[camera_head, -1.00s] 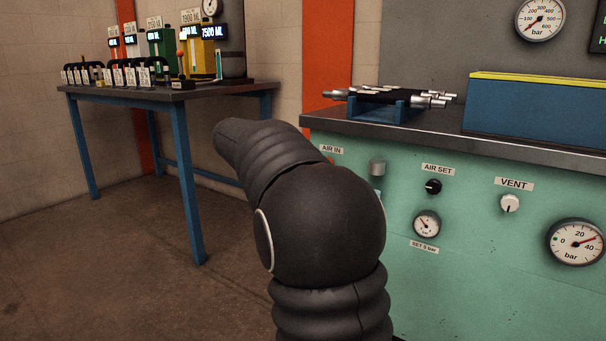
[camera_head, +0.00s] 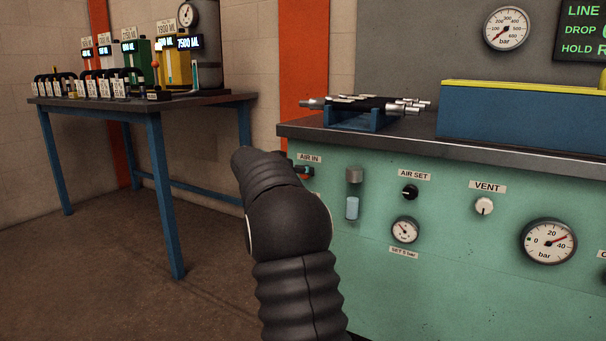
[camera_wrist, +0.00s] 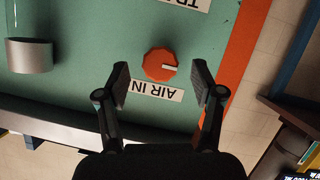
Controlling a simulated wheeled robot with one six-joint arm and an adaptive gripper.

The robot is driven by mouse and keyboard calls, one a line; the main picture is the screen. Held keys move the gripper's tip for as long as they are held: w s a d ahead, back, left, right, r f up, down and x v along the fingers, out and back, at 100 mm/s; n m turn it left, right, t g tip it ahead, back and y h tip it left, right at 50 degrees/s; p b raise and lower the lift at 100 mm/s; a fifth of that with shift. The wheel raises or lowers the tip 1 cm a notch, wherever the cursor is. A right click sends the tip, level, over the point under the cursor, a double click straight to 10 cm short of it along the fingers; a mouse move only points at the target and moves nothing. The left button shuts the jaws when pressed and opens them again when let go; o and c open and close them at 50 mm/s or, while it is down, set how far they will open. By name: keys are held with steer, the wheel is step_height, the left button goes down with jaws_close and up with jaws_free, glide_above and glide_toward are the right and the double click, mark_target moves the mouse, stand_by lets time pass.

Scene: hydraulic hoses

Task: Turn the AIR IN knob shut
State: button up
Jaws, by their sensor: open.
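The AIR IN knob (camera_wrist: 158,65) is an orange-red, many-sided knob on the green panel, seen upside down in the wrist view. Its white mark points right in that view, roughly along the AIR IN label (camera_wrist: 157,92). My gripper (camera_wrist: 162,81) is open, with one finger on each side of the knob in the picture and a gap on both sides. I cannot tell how far the fingertips are from the panel. In the head view the label (camera_head: 309,158) shows, but the knob is mostly hidden by my arm.
A glass-and-metal filter bowl (camera_head: 353,190) stands out from the panel beside the knob; its metal part (camera_wrist: 30,56) shows in the wrist view. The AIR SET knob (camera_head: 410,192) and VENT knob (camera_head: 484,206) are further right. The bench top (camera_head: 400,137) overhangs above.

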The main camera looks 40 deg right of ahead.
steer(key=shift+x, duration=1.4)
steer(key=c, duration=1.1)
steer(key=shift+c, duration=0.2)
